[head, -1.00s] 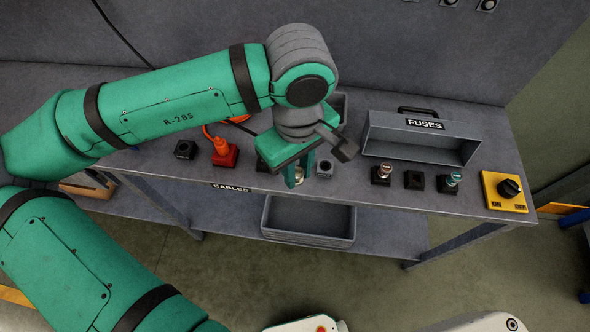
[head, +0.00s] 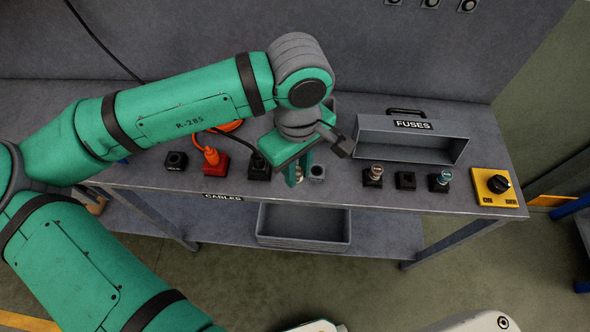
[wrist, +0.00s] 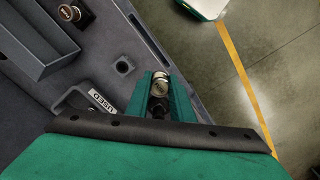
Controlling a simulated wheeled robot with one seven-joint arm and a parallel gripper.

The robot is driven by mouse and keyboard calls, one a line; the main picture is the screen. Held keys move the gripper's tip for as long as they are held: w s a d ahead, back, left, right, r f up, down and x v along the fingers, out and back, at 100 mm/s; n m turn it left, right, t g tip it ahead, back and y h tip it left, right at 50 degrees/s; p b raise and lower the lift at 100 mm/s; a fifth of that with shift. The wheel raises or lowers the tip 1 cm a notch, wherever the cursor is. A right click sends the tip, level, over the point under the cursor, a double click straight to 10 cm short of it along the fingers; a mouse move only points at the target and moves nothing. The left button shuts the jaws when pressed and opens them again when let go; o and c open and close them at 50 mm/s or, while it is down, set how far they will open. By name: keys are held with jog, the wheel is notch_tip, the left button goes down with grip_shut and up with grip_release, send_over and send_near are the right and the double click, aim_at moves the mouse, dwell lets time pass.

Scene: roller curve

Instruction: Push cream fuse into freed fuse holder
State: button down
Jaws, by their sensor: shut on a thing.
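My gripper (head: 297,178) is shut on a cream fuse with a metal cap (wrist: 160,84), held upright between the green fingers above the bench's front part. In the head view the fuse is mostly hidden by the fingers. An empty black fuse holder (head: 405,180) stands to the right of my gripper, well apart from it. It lies between a holder with a brownish-capped fuse (head: 374,175) and a holder with a teal-capped fuse (head: 440,180). The brownish-capped fuse also shows in the wrist view (wrist: 70,13).
A grey socket (head: 317,173) stands just right of my gripper. The FUSES tray (head: 412,150) is behind the holders. A yellow switch box (head: 494,188) is at the right end. A red socket with orange plug (head: 214,160) is at left. A USED label (wrist: 101,101) shows in the wrist view.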

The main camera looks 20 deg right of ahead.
jog(key=w+d+f, duration=0.5)
jog(key=d, duration=0.1)
jog(key=shift+w+d, duration=0.15)
jog(key=shift+w, duration=0.05)
dwell(2.1)
jog(key=shift+s+d, duration=0.1)
dwell(0.5)
